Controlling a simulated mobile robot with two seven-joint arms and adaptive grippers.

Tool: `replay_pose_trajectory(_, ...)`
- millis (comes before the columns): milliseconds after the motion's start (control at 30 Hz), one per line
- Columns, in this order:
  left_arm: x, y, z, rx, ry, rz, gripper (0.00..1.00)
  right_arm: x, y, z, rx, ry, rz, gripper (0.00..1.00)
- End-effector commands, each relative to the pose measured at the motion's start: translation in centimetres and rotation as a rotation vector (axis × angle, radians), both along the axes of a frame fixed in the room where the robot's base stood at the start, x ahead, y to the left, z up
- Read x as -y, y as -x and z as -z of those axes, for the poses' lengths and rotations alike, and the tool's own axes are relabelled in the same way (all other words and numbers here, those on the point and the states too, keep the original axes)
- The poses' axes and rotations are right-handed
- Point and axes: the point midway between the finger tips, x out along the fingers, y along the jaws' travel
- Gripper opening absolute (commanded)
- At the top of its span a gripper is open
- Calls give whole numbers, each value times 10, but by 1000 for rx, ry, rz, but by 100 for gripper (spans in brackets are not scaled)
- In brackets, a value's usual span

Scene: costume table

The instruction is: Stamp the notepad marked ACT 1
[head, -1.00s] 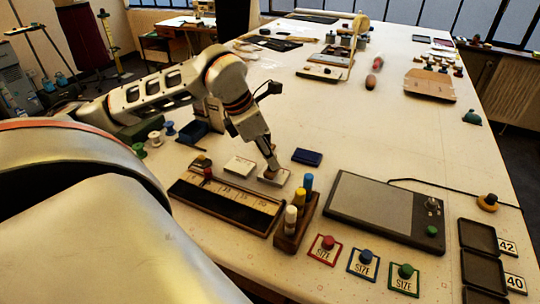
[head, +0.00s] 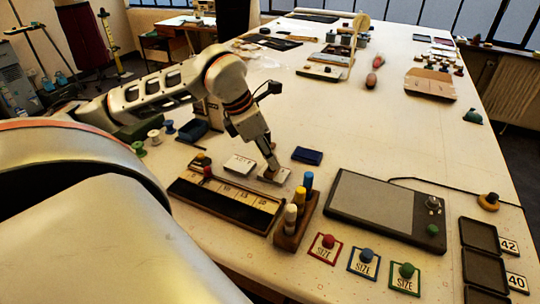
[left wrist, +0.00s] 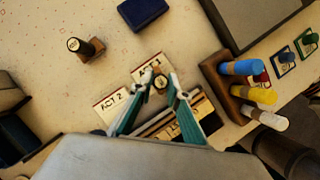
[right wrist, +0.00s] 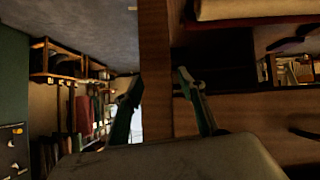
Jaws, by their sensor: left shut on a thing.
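My left gripper (head: 271,166) is shut on a small stamp (left wrist: 160,82) with a wooden handle. It holds the stamp over the white notepad marked ACT 1 (left wrist: 145,70); I cannot tell whether the stamp touches the paper. The same notepad (head: 275,177) shows below the gripper in the head view. The notepad marked ACT 2 (left wrist: 111,104) lies beside it, to its left in the head view (head: 239,165). A dark blue ink pad (head: 307,156) lies behind and right of the notepads. My right gripper (right wrist: 157,90) is open and empty, away from the table's objects.
A second dark stamp (left wrist: 86,48) stands on the table in the left wrist view. A wooden block with blue, yellow and white sticks (head: 295,225) stands close in front. A long black tray (head: 228,204) lies front left, a grey tablet (head: 380,208) right.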

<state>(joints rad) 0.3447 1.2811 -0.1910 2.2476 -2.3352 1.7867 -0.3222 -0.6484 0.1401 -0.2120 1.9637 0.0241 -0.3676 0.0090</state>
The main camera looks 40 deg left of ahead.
Motion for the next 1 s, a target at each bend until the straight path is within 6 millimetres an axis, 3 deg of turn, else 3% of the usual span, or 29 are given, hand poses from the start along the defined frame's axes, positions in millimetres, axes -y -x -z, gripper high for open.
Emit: replay_pose_trajectory(1000, 0, 0, 6, -1, 0, 0, 3, -1, 1, 6, -2, -1, 0, 40)
